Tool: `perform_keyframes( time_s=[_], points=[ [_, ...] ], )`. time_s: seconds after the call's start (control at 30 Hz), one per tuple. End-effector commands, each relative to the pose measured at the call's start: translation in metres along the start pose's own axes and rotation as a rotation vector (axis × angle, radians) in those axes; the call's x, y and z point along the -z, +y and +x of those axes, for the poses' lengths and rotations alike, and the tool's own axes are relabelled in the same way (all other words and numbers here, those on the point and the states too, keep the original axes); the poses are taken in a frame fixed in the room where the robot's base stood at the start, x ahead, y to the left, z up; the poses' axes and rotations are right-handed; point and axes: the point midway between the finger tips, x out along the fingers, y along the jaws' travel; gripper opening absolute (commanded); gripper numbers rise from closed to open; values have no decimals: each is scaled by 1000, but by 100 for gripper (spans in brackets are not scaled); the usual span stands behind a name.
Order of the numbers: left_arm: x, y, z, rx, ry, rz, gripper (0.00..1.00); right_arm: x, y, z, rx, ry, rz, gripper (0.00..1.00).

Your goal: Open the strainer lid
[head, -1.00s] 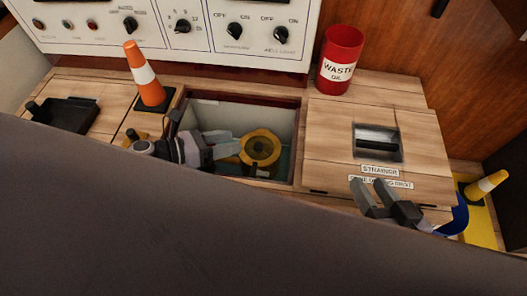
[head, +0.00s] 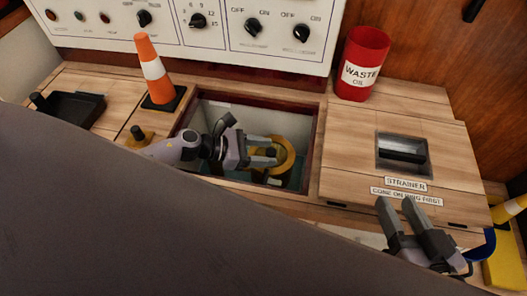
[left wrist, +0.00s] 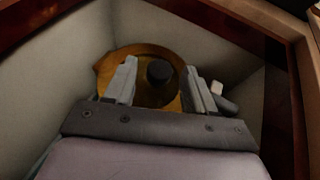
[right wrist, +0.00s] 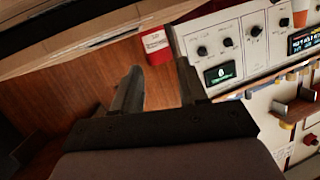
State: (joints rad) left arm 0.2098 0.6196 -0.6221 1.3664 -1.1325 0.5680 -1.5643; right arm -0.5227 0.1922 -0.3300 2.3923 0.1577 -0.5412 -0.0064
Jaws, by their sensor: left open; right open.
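The wooden hatch lid (head: 345,165), labelled "STRAINER" and "CONE ON RING FIRST", lies flat and closed to the right of an open well. It has a recessed dark handle (head: 402,150). Inside the well is a yellow round fitting (head: 287,152); the left wrist view shows its black knob (left wrist: 159,70). My left gripper (head: 272,157) reaches into the well, its open fingers on either side of the knob in the wrist view; contact cannot be told. My right gripper (head: 396,203) is open and empty near the lid's front edge, below the labels.
An orange cone (head: 152,68) stands left of the well, beside a black tray (head: 70,108). A red waste oil bin (head: 361,64) stands behind the lid, right of the control panel (head: 230,20). The well's walls surround my left gripper.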

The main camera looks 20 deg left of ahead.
Motion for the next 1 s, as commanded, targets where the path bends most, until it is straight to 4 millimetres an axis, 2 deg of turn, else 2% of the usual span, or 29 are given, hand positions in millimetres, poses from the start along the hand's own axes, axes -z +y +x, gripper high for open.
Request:
perform_keyframes(
  time_s=[0.23,0.27,0.4,0.43,0.83,1.0],
  points=[
    [0,0,2,0,0,-1,55,0,0,0,-1,2,-3,43],
    [0,0,2,0,0,-1,52,0,0,0,-1,2,-2,43],
    [0,0,2,0,0,-1,6,0,0,0,-1,2,-2,43],
    [0,0,1,0,0,-1,0,0,0,0,-1,2,-2,43],
    [-9,3,-1,22,23,-49,0,6,-5,-2,17,-16,29,43],
    [-20,9,-3,57,63,-134,0,6,-11,8,41,-57,102,43]
  ],
)
